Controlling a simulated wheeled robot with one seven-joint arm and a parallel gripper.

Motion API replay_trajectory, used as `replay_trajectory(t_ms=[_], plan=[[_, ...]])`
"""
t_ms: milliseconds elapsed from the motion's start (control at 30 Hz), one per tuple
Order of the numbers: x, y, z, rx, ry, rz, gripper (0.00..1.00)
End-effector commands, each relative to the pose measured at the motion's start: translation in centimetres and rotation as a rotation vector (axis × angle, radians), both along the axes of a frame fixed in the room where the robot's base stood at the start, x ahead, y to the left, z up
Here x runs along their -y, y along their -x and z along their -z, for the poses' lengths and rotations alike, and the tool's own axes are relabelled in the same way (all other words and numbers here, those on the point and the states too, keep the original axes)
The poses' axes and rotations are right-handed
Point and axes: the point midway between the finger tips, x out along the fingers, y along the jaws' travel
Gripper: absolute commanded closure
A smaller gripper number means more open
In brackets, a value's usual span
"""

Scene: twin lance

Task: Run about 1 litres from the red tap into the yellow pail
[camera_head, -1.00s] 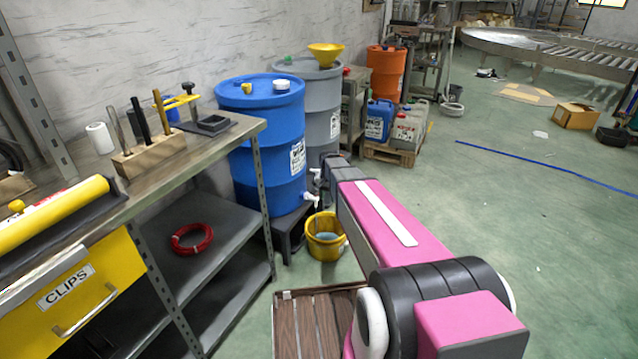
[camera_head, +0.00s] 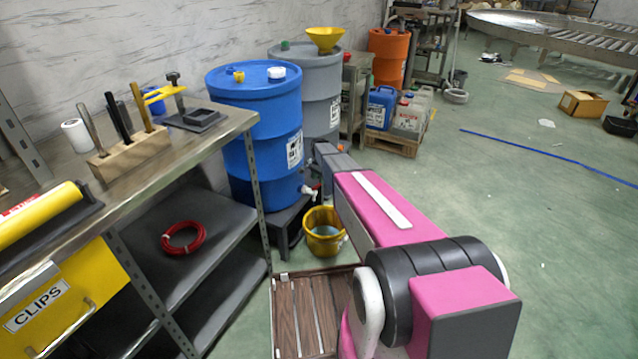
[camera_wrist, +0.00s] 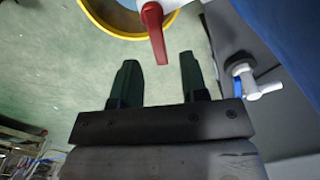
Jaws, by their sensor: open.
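The red tap's lever (camera_wrist: 153,30) hangs in front of my gripper in the wrist view, its lower end between the two fingertips in the picture. I cannot tell whether they touch it. In the head view the red tap (camera_head: 316,186) shows small, low on the blue drum (camera_head: 270,150). The yellow pail (camera_head: 313,247) stands upright on the floor below the tap, with something bluish inside. Its rim (camera_wrist: 172,20) also shows in the wrist view.
A second tap (camera_wrist: 262,90), white with blue, is right of my fingers in the wrist view. A grey drum (camera_head: 320,100) stands behind the blue one. A steel workbench (camera_head: 215,140) is at left. A wooden slatted piece (camera_head: 290,315) lies in front.

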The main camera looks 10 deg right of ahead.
Motion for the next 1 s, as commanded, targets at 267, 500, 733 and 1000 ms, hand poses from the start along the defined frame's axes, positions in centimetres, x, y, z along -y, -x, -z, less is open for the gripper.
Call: replay_trajectory(t_ms=[267, 500, 733, 1000], plan=[[0.0, 0.0, 2.6, 0.000, 0.000, -0.001, 0.60], [0.0, 0.0, 2.7, 0.001, -0.001, -0.001, 0.60], [0.0, 0.0, 2.7, 0.000, 0.000, -0.001, 1.00], [-0.2, -0.2, 2.7, 0.000, 0.000, -0.054, 1.00]])
